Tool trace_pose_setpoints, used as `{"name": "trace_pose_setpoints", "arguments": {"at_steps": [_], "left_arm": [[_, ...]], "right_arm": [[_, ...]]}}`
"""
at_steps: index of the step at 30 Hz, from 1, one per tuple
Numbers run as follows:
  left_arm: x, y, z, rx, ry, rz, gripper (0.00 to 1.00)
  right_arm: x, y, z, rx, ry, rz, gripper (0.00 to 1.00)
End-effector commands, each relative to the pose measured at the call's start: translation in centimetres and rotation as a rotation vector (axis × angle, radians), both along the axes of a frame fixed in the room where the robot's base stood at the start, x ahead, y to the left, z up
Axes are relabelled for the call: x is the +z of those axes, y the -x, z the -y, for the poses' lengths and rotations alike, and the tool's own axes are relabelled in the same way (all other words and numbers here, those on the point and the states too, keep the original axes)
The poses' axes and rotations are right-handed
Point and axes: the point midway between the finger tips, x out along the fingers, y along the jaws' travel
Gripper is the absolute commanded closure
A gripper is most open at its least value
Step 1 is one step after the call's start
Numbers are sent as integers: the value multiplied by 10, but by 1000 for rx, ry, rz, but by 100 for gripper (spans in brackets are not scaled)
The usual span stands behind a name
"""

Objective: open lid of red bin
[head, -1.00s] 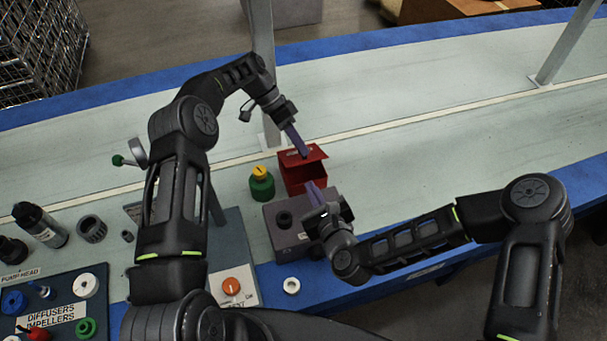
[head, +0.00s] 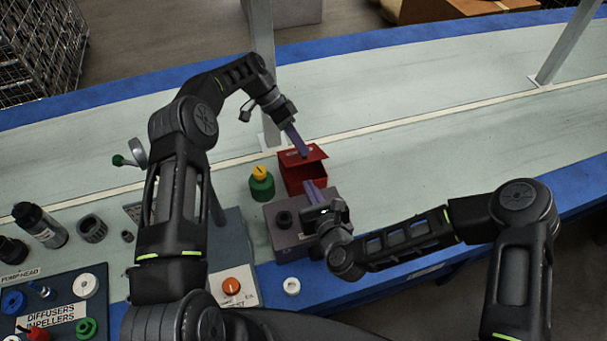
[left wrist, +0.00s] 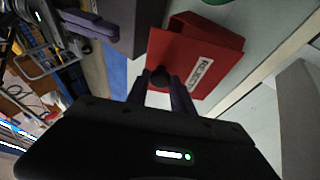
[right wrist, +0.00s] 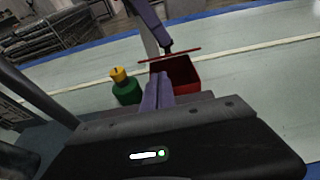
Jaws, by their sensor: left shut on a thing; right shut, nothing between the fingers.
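The red bin (head: 308,187) stands on the bench, its dark red inside showing under a raised lid (head: 316,153). The lid carries a white label (left wrist: 202,70), seen in the left wrist view. My left gripper (head: 304,153) is at the lid, shut on its dark round knob (left wrist: 160,76). In the right wrist view the lid (right wrist: 186,53) is nearly edge-on above the bin (right wrist: 183,80), with a gap between them. My right gripper (head: 308,184) is shut and empty just in front of the bin; whether it touches the bin cannot be told.
A grey box (head: 282,238) with a dark round part stands just in front of the bin. A green container with a yellow top (head: 261,184) stands left of it. A white ring (head: 291,286) lies near the front edge. The bench right of the bin is clear.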

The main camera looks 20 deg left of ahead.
Motion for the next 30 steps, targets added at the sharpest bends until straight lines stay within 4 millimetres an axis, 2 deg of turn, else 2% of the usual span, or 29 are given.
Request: {"name": "trace_pose_setpoints", "arguments": {"at_steps": [6,12,23,30], "left_arm": [[0,0,0,0,-1,1,100],[0,0,0,1,-1,1,100],[0,0,0,1,-1,1,100],[-1,0,0,-1,-1,0,100]], "right_arm": [[-10,-30,-21,1,0,4,100],[-16,-46,-31,0,1,1,100],[-17,-49,-33,0,0,0,100],[1,-57,-37,-2,-3,4,100]]}}
